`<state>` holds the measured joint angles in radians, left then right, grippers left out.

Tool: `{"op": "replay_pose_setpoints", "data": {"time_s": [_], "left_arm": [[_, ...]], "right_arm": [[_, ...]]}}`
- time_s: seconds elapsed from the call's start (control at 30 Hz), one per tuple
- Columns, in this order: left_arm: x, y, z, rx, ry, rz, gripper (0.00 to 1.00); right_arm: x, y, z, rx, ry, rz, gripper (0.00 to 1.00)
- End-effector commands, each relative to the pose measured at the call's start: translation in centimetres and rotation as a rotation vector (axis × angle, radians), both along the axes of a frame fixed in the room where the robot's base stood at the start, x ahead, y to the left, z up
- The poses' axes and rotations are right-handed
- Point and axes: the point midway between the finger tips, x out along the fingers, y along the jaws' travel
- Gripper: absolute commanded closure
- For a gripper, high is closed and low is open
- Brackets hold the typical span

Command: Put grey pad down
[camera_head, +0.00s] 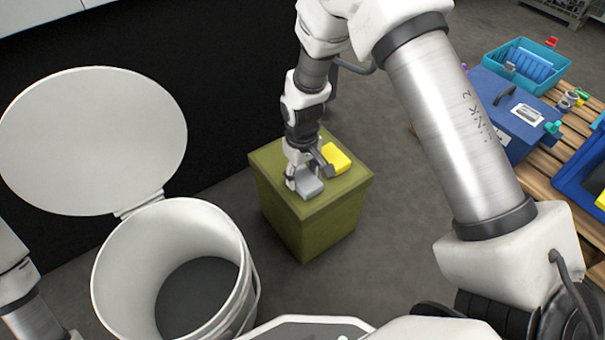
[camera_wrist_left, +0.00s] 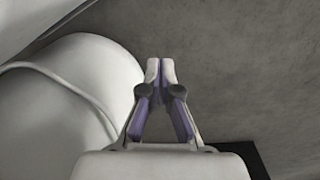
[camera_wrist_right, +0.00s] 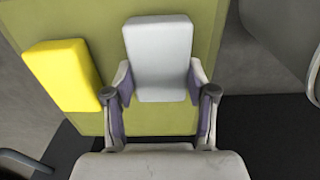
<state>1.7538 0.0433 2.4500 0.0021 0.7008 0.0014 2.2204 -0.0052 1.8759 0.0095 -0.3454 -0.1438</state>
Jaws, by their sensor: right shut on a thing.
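The grey pad (camera_head: 309,187) is at the front of the olive-green box top (camera_head: 337,188), below my right gripper (camera_head: 305,178). In the right wrist view the grey pad (camera_wrist_right: 160,58) sits between the two fingers of the right gripper (camera_wrist_right: 160,85), which is shut on it. The pad lies flat at or just above the box top; I cannot tell whether it touches. A yellow pad (camera_head: 336,159) lies beside it on the box and also shows in the right wrist view (camera_wrist_right: 63,76). My left gripper (camera_wrist_left: 160,70) has its fingertips together, with nothing between them.
A white round bin (camera_head: 215,240) with its lid (camera_head: 92,140) open stands left of the box. At the right, a wooden pallet (camera_head: 545,170) carries a blue case (camera_head: 505,110) and a teal crate (camera_head: 525,65).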

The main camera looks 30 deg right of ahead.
Motion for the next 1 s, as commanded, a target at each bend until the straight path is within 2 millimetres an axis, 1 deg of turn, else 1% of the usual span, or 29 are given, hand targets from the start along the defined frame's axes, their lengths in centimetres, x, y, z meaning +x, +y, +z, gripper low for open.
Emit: {"op": "replay_pose_setpoints", "data": {"time_s": [0.03, 0.07, 0.1, 0.43, 0.57, 0.8, 0.9, 1.0], "left_arm": [[0.0, 0.0, 0.0, 0.0, 0.0, 0.0, 1.0], [0.0, 0.0, 0.0, 0.0, 0.0, 0.0, 1.0], [0.0, 0.0, 0.0, 0.0, 0.0, 0.0, 1.0], [0.0, 0.0, -0.1, 0.0, 0.001, 0.0, 1.0], [-0.1, 0.0, 1.5, 0.0, 0.002, -0.002, 1.0], [-0.2, -0.1, 5.6, -0.001, 0.005, -0.007, 1.0], [-0.2, -0.1, 6.6, -0.001, 0.005, -0.006, 1.0], [-0.2, -0.1, 7.1, -0.001, 0.005, -0.006, 1.0]], "right_arm": [[0.0, 0.0, 0.0, 0.0, 0.0, 0.0, 0.33], [0.0, 0.0, 0.0, 0.0, 0.0, 0.0, 0.23], [0.0, 0.0, 0.0, 0.0, 0.0, 0.0, 0.19], [0.0, 0.0, 0.2, 0.0, -0.001, 0.0, 0.19], [0.1, 0.0, 2.5, 0.0, -0.003, 0.0, 0.19], [0.1, 0.0, 9.0, 0.0, -0.003, 0.0, 0.19], [0.1, 0.0, 10.9, 0.0, -0.002, 0.0, 0.19], [0.1, 0.0, 12.0, 0.0, -0.001, 0.0, 0.19]]}}
